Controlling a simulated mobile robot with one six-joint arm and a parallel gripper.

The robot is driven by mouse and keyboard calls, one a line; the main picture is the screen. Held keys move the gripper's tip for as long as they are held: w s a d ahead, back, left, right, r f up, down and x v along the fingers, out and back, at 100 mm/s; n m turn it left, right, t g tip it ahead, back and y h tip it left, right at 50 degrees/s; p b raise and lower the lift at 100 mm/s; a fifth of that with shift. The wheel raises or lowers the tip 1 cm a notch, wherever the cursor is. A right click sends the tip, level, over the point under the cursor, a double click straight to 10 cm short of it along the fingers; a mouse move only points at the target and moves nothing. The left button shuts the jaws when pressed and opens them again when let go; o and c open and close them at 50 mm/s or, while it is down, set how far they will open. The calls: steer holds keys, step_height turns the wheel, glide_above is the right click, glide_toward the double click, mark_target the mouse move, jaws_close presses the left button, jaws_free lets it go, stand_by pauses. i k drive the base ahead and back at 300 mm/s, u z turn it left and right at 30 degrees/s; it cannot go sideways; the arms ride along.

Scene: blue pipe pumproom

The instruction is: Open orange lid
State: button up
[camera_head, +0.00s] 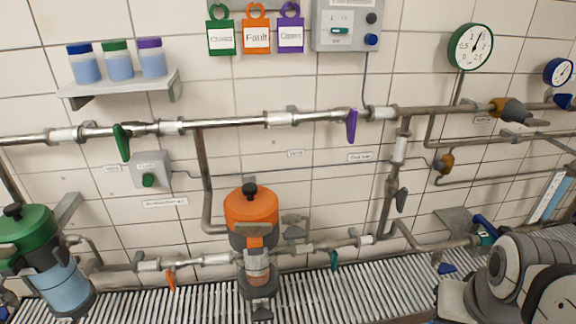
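The orange lid (264,207) sits on top of an upright filter-like vessel (257,265) at the lower middle, in front of the tiled wall. It has a black knob (250,190) on top, and an orange tab (256,241) shows at its front below the rim. The lid looks seated on the vessel. Part of my arm shows at the lower right, well apart from the lid. My gripper cannot be made out in this view.
A green-lidded vessel (60,285) stands at the lower left. Pipes with an orange (171,281) and a teal valve handle (334,260) flank the orange-lidded vessel. A purple handle (351,125) hangs above right. A slatted grate (365,289) runs along the bottom. A shelf (125,89) holds three jars.

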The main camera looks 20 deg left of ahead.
mark_target(251, 203)
steer(key=z, duration=0.15)
steer(key=k, duration=1.65)
steer(key=u, duration=0.65)
steer(key=i, duration=1.65)
steer(key=u, duration=0.05)
